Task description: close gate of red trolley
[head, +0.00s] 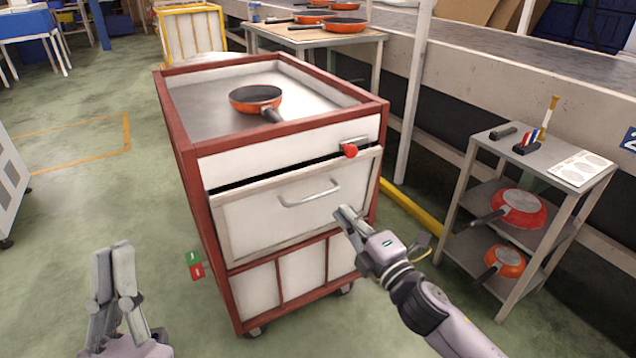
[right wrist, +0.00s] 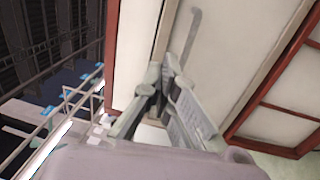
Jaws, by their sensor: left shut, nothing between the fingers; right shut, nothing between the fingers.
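The red trolley (head: 183,150) stands in the middle of the head view, with an orange pan (head: 255,99) on its top. Its white gate (head: 255,222) with a grey handle (head: 309,193) is tilted out at the top, leaving a dark gap above it. A latch with a red knob (head: 350,150) sits above the gate's right end. My right gripper (head: 348,213) is shut and empty at the gate's right part; contact cannot be told. The right wrist view shows its fingers (right wrist: 165,85) in front of the pale panel (right wrist: 220,70). My left gripper (head: 112,250) is shut and empty, left of the trolley, over the floor.
A grey shelf stand (head: 540,155) with two pans (head: 518,208) stands at the right. A yellow floor rail (head: 412,208) runs between it and the trolley. A table with several pans (head: 375,36) and a yellow trolley (head: 190,8) are behind.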

